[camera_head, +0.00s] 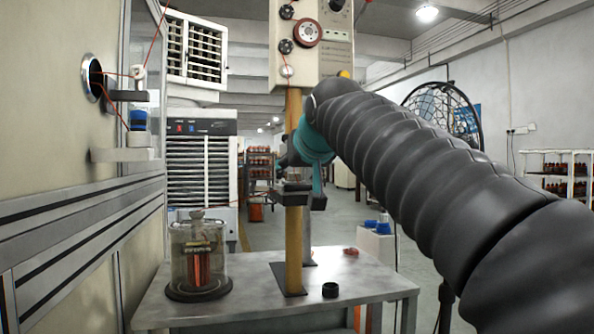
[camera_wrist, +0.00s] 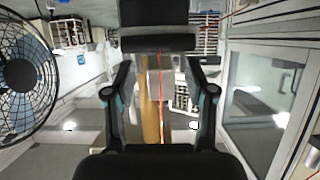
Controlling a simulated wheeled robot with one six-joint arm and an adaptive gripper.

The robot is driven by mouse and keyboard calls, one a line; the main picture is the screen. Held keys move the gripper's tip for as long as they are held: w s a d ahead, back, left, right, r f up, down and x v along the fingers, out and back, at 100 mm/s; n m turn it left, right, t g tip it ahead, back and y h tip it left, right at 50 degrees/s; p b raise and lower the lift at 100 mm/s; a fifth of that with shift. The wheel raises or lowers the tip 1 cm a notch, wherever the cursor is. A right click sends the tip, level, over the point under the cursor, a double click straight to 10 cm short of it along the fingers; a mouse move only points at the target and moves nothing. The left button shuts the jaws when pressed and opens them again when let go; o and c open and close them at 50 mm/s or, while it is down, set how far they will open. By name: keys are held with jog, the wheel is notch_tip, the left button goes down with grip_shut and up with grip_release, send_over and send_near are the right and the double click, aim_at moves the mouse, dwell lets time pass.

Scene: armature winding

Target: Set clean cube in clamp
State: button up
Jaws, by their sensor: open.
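I cannot make out a clean cube in either view. A dark block-like fitting (camera_head: 292,187) sits on the yellow post (camera_head: 294,235) in the head view; I cannot tell whether it is the clamp. My gripper (camera_wrist: 160,72) is open, its two dark fingers spread apart with nothing held between them. The yellow post (camera_wrist: 150,105) and a thin red wire (camera_wrist: 161,75) show between the fingers in the wrist view, which looks upside down. In the head view my gripper is dark, beside the post and partly hidden by my arm.
A grey metal table (camera_head: 240,312) carries a glass jar (camera_head: 197,255) with a copper-coloured part inside, a small black ring (camera_head: 330,290) and a small red item (camera_head: 350,252). A winding unit (camera_head: 312,40) tops the post. A panelled wall (camera_head: 75,200) stands left.

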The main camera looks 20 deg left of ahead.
jog(key=v, duration=1.2)
notch_tip(320, 180, down, 9)
jog(key=w+a+g, duration=0.1)
jog(key=g, duration=0.1)
jog(key=s+d+f+g+h+p, duration=0.15)
jog(key=d+f, duration=0.25)
jog(key=f, duration=0.4)
jog(key=s+d+f+h, duration=0.1)
jog(key=d+f+h, duration=0.1)
jog(key=d+f, duration=0.35)
jog(key=s+d+f+m+g+h+p, duration=0.1)
jog(key=s+d+f+m, duration=0.2)
jog(key=s+d+f, duration=0.5)
jog(key=s+d+f+m+g+h+p, duration=0.1)
jog(key=s+d+f+m+h+p, duration=0.1)
jog(key=s+d+f, duration=0.6)
jog(key=d+f+m, duration=0.1)
jog(key=d+f, duration=0.3)
jog(key=shift+s+d, duration=0.35)
jog(key=shift+f+h, duration=0.1)
jog(key=shift+h, duration=0.15)
